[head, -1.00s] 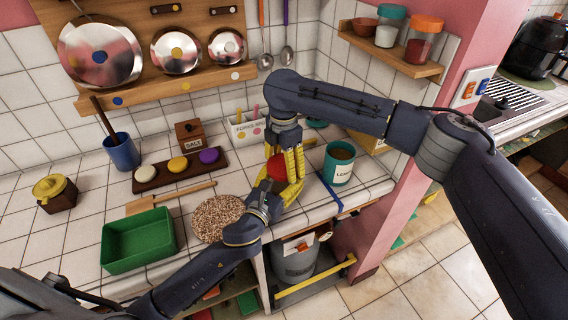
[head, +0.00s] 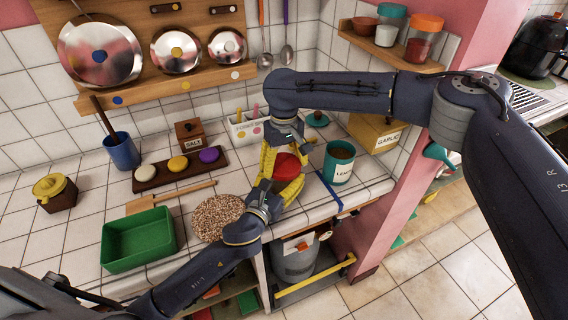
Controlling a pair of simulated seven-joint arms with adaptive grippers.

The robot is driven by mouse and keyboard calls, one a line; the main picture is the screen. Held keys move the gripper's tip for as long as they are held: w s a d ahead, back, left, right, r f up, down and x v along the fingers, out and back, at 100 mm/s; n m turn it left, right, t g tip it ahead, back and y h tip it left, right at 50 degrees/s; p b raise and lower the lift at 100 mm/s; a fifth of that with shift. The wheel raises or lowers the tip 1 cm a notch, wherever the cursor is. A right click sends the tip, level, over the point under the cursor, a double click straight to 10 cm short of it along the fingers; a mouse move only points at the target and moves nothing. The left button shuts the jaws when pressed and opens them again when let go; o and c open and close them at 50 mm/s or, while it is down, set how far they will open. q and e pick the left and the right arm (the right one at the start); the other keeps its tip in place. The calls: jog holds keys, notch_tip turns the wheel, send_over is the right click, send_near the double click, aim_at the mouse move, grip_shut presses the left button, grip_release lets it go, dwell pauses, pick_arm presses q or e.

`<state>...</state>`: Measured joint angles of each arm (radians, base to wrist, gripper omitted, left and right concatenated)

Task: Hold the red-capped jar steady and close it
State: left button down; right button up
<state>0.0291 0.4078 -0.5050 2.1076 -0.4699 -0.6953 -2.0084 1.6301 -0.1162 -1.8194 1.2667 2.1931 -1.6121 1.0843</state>
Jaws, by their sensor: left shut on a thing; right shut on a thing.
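The red cap (head: 288,167) of the jar shows near the counter's front edge, between the yellow fingers of both grippers. The jar's body is mostly hidden by the fingers, so I cannot tell how far the cap is seated. My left gripper (head: 284,187) comes in low from the front left and is shut on the jar. My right gripper (head: 284,160) points down from above, with its fingers around the red cap, and is shut on it.
A teal lentils jar (head: 339,163) without a lid stands close at the right, beside a blue strip (head: 329,189). A round cork mat (head: 217,217) and a green tray (head: 138,240) lie to the left. A teal lid (head: 317,119) and a garlic box (head: 377,134) are behind.

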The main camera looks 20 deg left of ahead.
jog(key=m, duration=0.6)
jog(key=shift+m, duration=0.4)
jog(key=m, duration=0.6)
jog(key=o, duration=0.7)
jog(key=shift+o, duration=0.2)
jog(key=shift+r, duration=2.25)
jog(key=shift+f, duration=0.15)
